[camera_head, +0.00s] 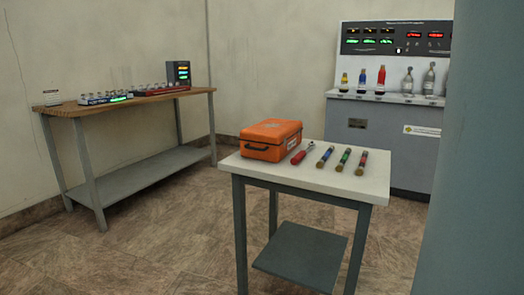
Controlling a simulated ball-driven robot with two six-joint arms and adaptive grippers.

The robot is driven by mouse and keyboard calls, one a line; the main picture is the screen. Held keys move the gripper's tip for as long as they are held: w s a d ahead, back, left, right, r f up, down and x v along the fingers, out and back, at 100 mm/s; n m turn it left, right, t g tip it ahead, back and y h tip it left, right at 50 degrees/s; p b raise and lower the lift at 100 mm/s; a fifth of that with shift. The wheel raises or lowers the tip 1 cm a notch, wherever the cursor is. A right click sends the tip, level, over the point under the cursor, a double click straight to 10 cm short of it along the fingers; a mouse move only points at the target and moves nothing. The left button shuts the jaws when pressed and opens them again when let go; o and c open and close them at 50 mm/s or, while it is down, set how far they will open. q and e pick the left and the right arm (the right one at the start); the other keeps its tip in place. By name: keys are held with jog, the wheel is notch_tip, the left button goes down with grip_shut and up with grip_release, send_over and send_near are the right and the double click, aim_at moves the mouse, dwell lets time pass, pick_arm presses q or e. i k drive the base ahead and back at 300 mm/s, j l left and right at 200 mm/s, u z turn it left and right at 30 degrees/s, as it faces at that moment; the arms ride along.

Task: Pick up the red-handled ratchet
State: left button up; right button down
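The red-handled ratchet (302,153) lies on the pale top of the small table (335,182), just right of the orange case. Its red handle points toward the front left and its metal head toward the back right. Nothing covers it. Neither of my grippers is in view.
An orange case (271,140) stands left of the ratchet. Several banded tools (343,159) lie in a row to its right. A wooden-topped workbench (150,97) stands at the left wall, a grey console (385,125) behind. A blue-grey column (475,170) blocks the right. Floor is clear front left.

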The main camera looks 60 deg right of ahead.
aim_at(294, 160)
jog(key=z, duration=2.15)
jog(key=i+j, duration=0.1)
